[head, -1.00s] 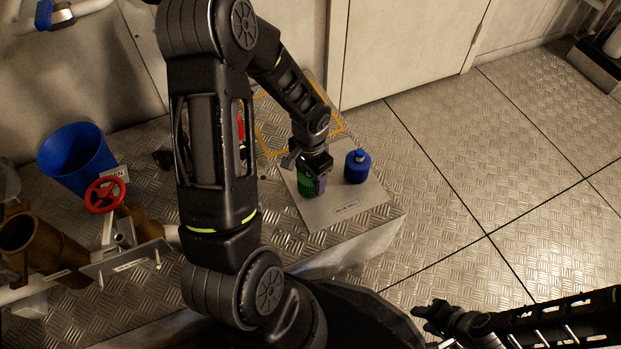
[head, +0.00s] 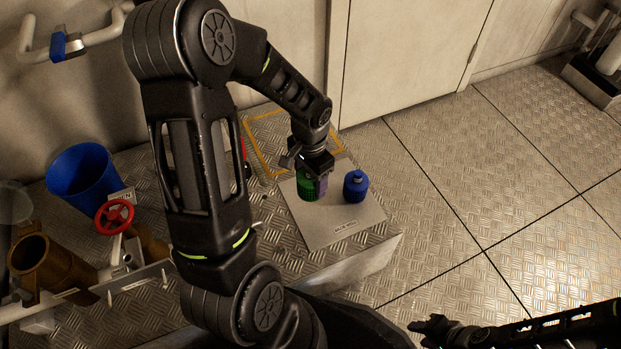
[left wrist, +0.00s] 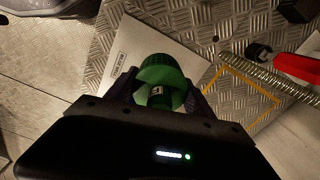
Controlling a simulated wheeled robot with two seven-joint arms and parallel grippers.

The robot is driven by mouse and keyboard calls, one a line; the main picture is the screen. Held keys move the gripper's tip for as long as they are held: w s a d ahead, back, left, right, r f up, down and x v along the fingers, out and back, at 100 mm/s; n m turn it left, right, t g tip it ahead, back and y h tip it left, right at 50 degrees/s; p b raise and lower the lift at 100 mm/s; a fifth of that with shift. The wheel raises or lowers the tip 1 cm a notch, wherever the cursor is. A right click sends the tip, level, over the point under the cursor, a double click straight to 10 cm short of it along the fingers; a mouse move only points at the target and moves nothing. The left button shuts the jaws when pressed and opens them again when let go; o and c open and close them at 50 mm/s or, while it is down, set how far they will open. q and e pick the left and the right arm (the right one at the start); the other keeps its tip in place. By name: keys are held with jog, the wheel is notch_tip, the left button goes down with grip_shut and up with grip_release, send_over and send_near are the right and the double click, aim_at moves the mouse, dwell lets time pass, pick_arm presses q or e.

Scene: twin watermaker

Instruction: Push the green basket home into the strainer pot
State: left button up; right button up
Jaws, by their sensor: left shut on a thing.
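The green basket (head: 305,188) is held in my left gripper (head: 314,178), over the grey labelled plate. In the left wrist view, the round green basket (left wrist: 160,80) is between the fingers of the left gripper (left wrist: 163,92). The gripper hides part of it, and any gap under it is hard to judge. A bronze open-topped cylinder, apparently the strainer pot (head: 40,258), stands at the left, well apart from the basket. My right gripper (head: 428,328) is at the lower right, away from everything; its jaws are too dark and small to read.
A blue bucket (head: 84,178) and a red handwheel (head: 115,217) are near the pot. A red-handled tool (left wrist: 297,67) shows in the left wrist view. Open floor lies to the right.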

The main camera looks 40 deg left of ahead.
pick_arm(q)
jog(key=o, duration=0.9)
jog(key=c, duration=0.6)
jog(key=shift+w+r, duration=0.2)
jog(key=shift+w, duration=0.1)
jog(key=w+d+r+n, duration=0.1)
jog(key=w+d+r, duration=0.3)
jog(key=r, duration=0.3)
jog(key=w+d+r, duration=0.5)
jog(key=r, duration=0.2)
jog(key=w+d+r+n, duration=0.1)
jog(key=w+d+r, duration=0.3)
jog(key=r, duration=0.3)
jog(key=shift+w+d+r+n, duration=0.2)
jog(key=shift+w+d+n, duration=0.15)
jog(key=shift+w, duration=0.3)
